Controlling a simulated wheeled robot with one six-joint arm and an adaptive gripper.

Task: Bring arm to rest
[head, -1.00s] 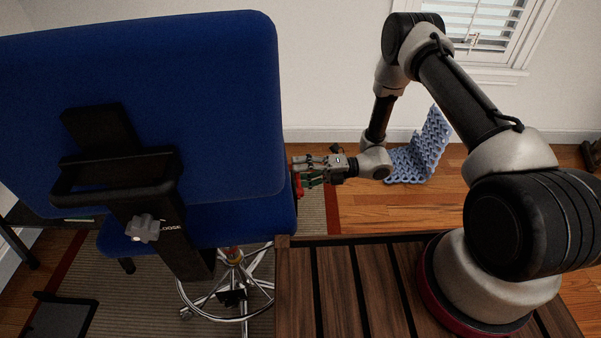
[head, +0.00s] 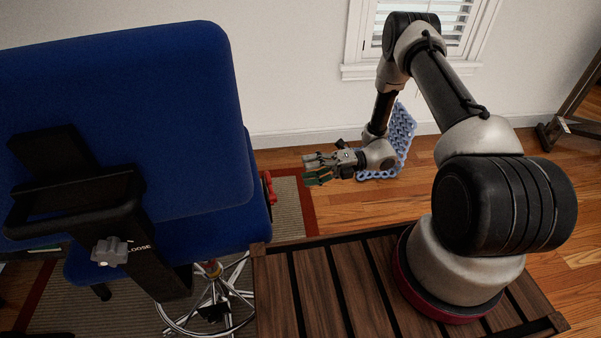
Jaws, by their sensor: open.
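My arm is raised from its base at the right and bends over toward the chair. My gripper (head: 306,169) points left, over the wooden floor and near the rug's red border. Its fingers are apart and nothing shows between them. A gap separates the fingertips from the blue chair (head: 130,110). A small red object (head: 268,187) shows at the chair's right edge, apart from my gripper.
The blue chair with its black back bracket and chrome wheeled base (head: 215,300) fills the left. A blue lattice-like object (head: 402,137) stands behind my wrist. A window (head: 455,30) and a leaning dark frame (head: 575,115) are behind. Open floor (head: 335,205) lies below my gripper.

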